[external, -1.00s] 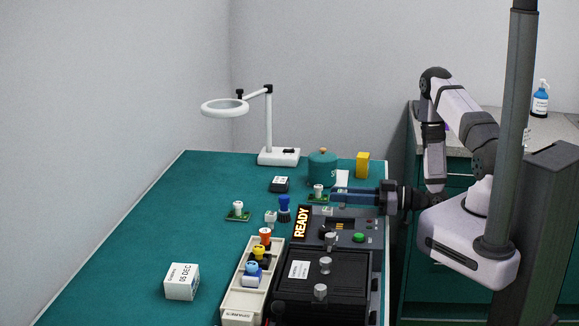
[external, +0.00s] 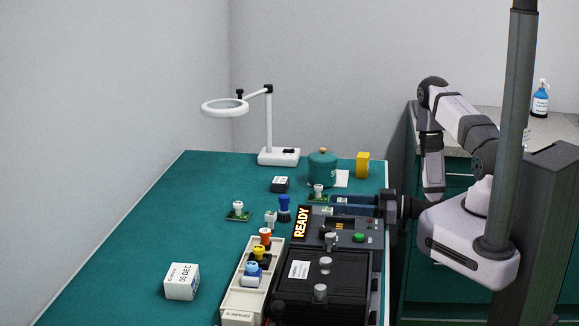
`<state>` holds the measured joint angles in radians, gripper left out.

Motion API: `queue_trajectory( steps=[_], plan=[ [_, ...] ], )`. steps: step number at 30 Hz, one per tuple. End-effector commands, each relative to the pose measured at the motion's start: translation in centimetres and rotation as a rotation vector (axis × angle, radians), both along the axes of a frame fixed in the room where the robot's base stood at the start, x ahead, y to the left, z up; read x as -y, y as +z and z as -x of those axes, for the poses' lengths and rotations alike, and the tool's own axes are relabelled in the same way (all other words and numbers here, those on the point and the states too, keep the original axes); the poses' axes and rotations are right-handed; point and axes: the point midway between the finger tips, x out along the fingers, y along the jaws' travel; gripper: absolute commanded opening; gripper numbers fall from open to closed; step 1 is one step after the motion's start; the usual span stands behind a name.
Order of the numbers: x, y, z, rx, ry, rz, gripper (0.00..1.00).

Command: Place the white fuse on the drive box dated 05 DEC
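The white box dated 05 DEC (external: 182,283) stands on the green bench mat at the front left. One white fuse-like part (external: 238,206) stands upright on a small green board (external: 238,216) left of centre. Another white part (external: 319,189) stands on a second green board (external: 318,198), just left of my fingertips. My gripper (external: 334,204) reaches in from the right, low over the back of the black machine. It looks apart from the second white part. No fuse shows clearly in its fingers, and their gap is too small to read.
The black machine with a READY sign (external: 301,223) and the spares tray (external: 238,303) with coloured parts fill the front right. A blue brush-like part (external: 284,207), a magnifier lamp (external: 278,157) and a green pot (external: 322,168) stand behind.

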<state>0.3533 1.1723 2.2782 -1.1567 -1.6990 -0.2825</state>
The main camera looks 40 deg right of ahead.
Motion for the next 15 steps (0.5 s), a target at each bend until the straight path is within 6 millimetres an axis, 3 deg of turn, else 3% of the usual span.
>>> queue_trajectory(
  steps=[8, 15],
  plan=[
    [0.0, 0.6, 0.0, 0.000, 0.000, 0.000, 0.39],
    [1.8, 0.1, 1.5, -0.001, -0.006, 0.000, 0.39]
  ],
)
